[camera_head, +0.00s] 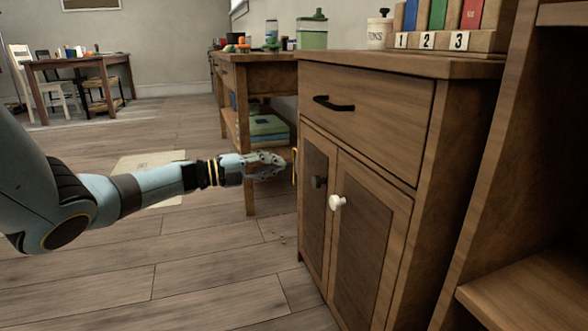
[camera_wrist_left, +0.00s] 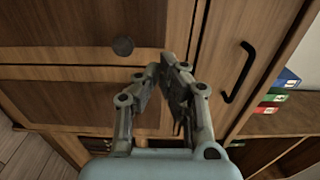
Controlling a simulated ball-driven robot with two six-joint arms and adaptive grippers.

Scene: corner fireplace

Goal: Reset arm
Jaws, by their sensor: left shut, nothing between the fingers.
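My left arm reaches in from the left in the head view, roughly level. My left gripper (camera_head: 283,165) is shut and empty, in front of the left part of the wooden cabinet (camera_head: 368,168). In the left wrist view the left gripper (camera_wrist_left: 170,62) has its fingertips together before the cabinet front. A dark round knob (camera_wrist_left: 122,46) and a black drawer handle (camera_wrist_left: 240,72) show on either side of it. I cannot tell whether the fingers touch the cabinet. My right gripper is not in view.
The cabinet has a drawer with a black handle (camera_head: 333,104), a dark knob (camera_head: 319,182) and a white knob (camera_head: 337,202). Numbered blocks (camera_head: 428,41) stand on top. A wooden shelf (camera_head: 530,285) is at right. Open floor (camera_head: 130,280) lies at left. A table (camera_head: 78,68) stands far back.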

